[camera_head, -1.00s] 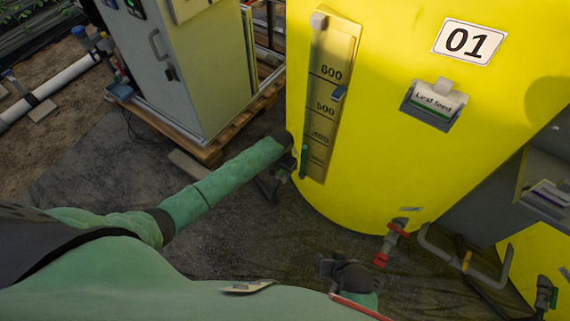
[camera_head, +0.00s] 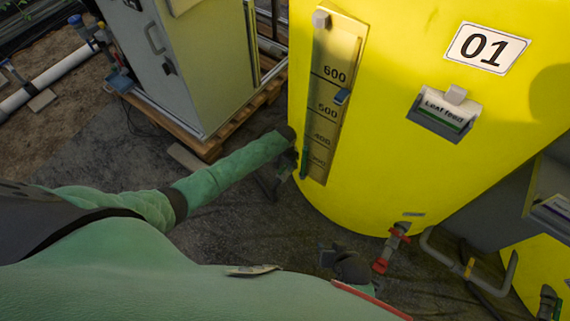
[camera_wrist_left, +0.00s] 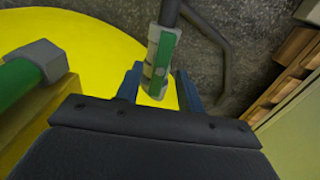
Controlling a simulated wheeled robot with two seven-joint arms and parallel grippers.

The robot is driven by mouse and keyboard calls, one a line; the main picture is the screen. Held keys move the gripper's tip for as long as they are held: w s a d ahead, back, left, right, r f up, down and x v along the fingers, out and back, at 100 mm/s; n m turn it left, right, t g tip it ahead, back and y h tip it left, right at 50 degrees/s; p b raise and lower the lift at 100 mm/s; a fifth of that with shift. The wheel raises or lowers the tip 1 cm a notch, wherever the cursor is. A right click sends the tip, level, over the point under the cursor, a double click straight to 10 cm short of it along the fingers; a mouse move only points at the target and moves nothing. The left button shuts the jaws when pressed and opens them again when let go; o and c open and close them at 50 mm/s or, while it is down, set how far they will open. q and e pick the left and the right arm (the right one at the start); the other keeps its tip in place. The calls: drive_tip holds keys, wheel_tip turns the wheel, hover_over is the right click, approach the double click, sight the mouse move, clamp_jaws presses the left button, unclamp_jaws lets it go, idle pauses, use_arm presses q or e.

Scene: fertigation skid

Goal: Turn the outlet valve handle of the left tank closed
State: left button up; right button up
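The left tank is the yellow tank (camera_head: 400,150) labelled 01. A valve with a green handle (camera_wrist_left: 162,52) sits on a grey pipe beside it, in the left wrist view. In the head view only a small green part (camera_head: 284,173) shows there, by the tank's lower left side. My left gripper (camera_wrist_left: 160,84) is open, with its blue fingers on either side of the valve's lower end; contact cannot be told. In the head view my left gripper (camera_head: 292,155) is small and partly hidden. A red-handled valve (camera_head: 382,262) is at the tank's front foot. My right gripper (camera_head: 340,261) is near it, its fingers unclear.
A level gauge (camera_head: 332,100) runs down the tank, with a green fitting (camera_wrist_left: 25,78) close left of my left gripper. A grey cabinet (camera_head: 205,75) stands on a wooden pallet (camera_head: 210,148) behind my arm. Grey pipes (camera_head: 470,268) lie at the right.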

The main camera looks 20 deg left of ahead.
use_arm(q)
drive_tip(key=shift+f, duration=0.5)
clamp_jaws()
